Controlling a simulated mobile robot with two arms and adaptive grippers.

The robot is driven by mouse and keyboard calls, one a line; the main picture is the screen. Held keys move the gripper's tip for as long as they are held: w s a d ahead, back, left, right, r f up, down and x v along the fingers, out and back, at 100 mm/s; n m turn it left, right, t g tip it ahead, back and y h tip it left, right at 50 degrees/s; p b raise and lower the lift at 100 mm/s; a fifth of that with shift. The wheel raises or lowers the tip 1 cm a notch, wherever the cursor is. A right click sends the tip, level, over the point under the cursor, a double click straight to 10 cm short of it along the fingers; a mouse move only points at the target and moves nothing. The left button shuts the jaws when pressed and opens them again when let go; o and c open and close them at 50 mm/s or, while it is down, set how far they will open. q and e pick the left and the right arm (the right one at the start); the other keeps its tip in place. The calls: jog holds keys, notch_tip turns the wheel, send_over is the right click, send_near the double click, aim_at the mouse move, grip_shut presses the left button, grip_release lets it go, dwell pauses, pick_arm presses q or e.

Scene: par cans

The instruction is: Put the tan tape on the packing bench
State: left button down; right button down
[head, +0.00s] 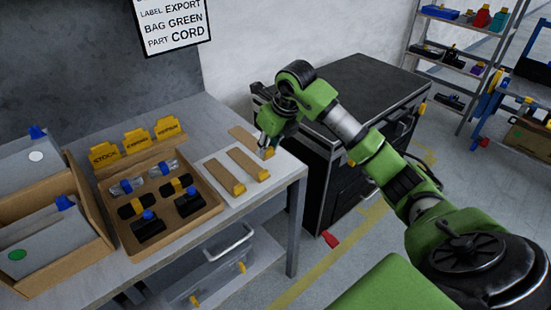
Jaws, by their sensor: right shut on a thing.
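Three tan tape strips with yellow end tabs lie on a white sheet at the right end of the grey packing bench (280,176). The front strip (222,175) and the middle strip (246,162) lie free. The rear tan tape (241,136) runs toward my right gripper (266,150), which reaches in from the right and is shut at its yellow-tabbed end. The fingertips are small and partly hidden, so I cannot tell whether this strip is lifted off the sheet. My left gripper is out of view.
A cardboard tray (205,213) with blue and yellow parts and label cards stands left of the strips. Bins (70,262) of grey envelopes stand farther left. A black cabinet (345,85) stands right of the bench. A wall sign (174,24) hangs above.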

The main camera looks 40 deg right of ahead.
jog(key=d+f, duration=0.1)
jog(key=f, duration=0.1)
jog(key=w+d+f, duration=0.1)
jog(key=d, duration=0.1)
jog(key=d+f, duration=0.1)
jog(key=f, duration=0.1)
jog(key=shift+w+d+f+p, duration=0.25)
jog(key=shift+w+f+p, duration=0.05)
jog(key=shift+f+p, duration=0.05)
jog(key=f, duration=0.1)
jog(key=f+p, duration=0.1)
jog(key=f, duration=0.1)
jog(key=shift+d+f, duration=0.2)
jog(key=shift+f, duration=0.05)
jog(key=c, duration=1.8)
grip_release()
jog(key=shift+o, duration=0.2)
jog(key=b+v, duration=0.1)
jog(key=v, duration=1.1)
